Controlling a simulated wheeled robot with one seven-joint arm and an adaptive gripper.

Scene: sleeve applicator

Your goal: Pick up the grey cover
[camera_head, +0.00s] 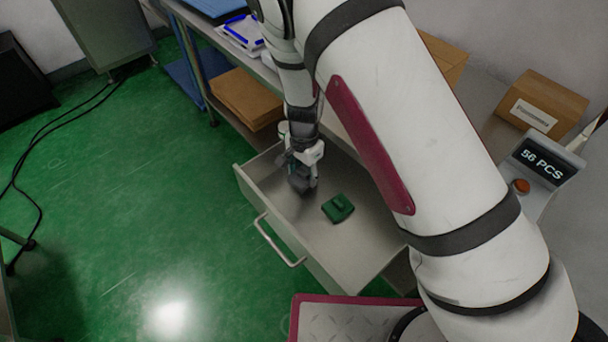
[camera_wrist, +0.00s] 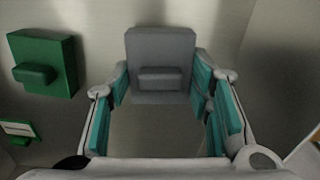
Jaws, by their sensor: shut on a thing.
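The grey cover (camera_wrist: 161,62) is a block with a raised grip on its face. In the wrist view it sits between the fingers of my gripper (camera_wrist: 160,88), with the teal pads at its two sides. In the head view my gripper (camera_head: 303,180) is low inside the open drawer, and the grey cover there is a dark shape at its fingertips, hard to make out. My gripper is shut on the grey cover. I cannot tell whether the cover touches the drawer floor.
A green cover (camera_head: 338,208) lies on the drawer floor close by; it also shows in the wrist view (camera_wrist: 45,62). The metal drawer (camera_head: 279,240) has walls around my gripper. Cardboard boxes (camera_head: 541,103) and a counter display (camera_head: 542,158) stand on the table at right.

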